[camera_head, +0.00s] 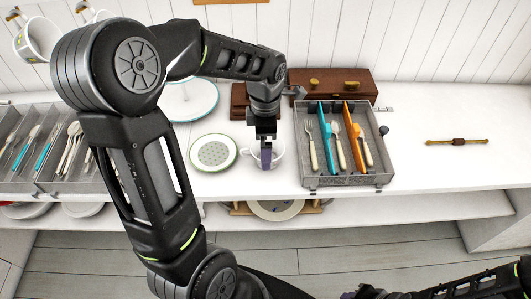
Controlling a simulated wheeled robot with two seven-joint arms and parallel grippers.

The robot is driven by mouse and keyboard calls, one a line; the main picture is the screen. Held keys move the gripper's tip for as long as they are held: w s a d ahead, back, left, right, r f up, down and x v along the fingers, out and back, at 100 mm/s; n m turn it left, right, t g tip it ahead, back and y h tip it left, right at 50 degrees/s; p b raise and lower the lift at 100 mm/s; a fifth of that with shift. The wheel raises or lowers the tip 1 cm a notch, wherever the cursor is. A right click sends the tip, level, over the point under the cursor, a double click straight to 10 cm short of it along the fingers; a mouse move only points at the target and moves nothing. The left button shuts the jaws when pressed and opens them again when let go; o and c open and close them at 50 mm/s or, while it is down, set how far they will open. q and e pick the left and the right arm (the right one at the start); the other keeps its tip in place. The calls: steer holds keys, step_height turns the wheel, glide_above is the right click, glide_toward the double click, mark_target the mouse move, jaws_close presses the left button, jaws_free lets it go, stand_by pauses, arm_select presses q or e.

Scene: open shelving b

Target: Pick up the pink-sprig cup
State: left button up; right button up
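A white cup (277,156) stands on the white counter (440,165), to the left of the cutlery tray. Its pattern is hidden or too small to read, so I cannot tell whether it is the pink-sprig cup. My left gripper (266,160) reaches down at the cup, its fingers overlapping the cup's near side and rim. I cannot tell whether the fingers are closed on it. At the lower right, part of my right arm shows, with its end (365,293) cut off by the bottom edge.
A grey cutlery tray (345,183) is close on the right. A dotted green-rimmed plate (213,152) is close on the left. A wooden box (330,86) stands behind. Mugs (38,38) hang at upper left. The counter's right side is mostly clear.

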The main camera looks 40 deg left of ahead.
arm_select(q)
step_height(320, 180, down, 3)
steer(key=shift+f, duration=0.2)
steer(key=shift+c, duration=0.4)
steer(key=c, duration=1.4)
